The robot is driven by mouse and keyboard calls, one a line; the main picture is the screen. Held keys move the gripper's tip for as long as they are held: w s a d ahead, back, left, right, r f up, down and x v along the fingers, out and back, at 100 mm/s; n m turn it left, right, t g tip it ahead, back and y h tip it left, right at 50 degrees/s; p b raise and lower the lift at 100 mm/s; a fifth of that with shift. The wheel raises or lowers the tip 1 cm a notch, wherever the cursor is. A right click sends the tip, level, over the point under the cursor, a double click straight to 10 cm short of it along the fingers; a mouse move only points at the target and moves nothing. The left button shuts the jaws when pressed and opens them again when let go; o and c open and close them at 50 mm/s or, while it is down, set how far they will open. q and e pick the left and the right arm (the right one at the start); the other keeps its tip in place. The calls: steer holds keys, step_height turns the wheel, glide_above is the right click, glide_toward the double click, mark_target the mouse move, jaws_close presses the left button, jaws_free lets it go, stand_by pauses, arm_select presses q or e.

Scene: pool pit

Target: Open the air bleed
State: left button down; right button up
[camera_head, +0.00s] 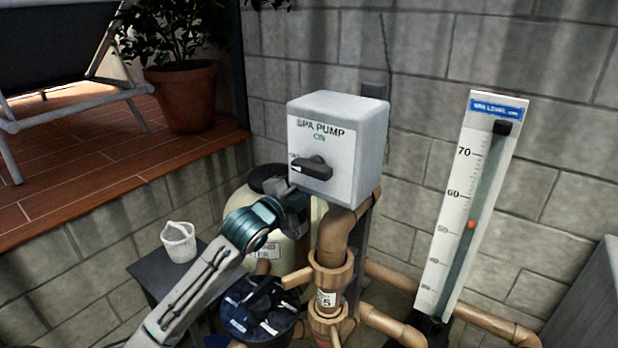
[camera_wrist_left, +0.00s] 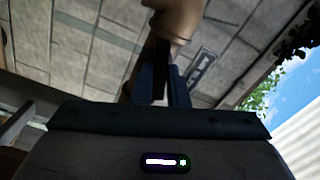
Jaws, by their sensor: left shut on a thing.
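The cream filter tank (camera_head: 240,198) with a black top (camera_head: 268,178) stands behind my left arm. My left gripper (camera_head: 301,202) is at the tank's upper right side, below the pump switch box. In the left wrist view its dark fingers (camera_wrist_left: 165,82) are close together, in front of a brown pipe (camera_wrist_left: 170,20). The gripper is shut on a small part, which its fingers hide. I cannot make out the air bleed's shape or position. My right gripper is in neither view.
The grey SPA PUMP box (camera_head: 365,140) with a black lever (camera_head: 311,168) is close above the gripper. A level gauge (camera_head: 450,215) is at right.

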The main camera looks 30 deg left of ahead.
arm_select(q)
steer(key=n+p, duration=0.7)
steer(key=n, duration=0.7)
steer(key=shift+f+n, duration=0.1)
steer(key=shift+n, duration=0.2)
steer(key=c, duration=1.3)
jaws_free()
steer(key=s, duration=0.7)
steer(key=shift+a, duration=0.3)
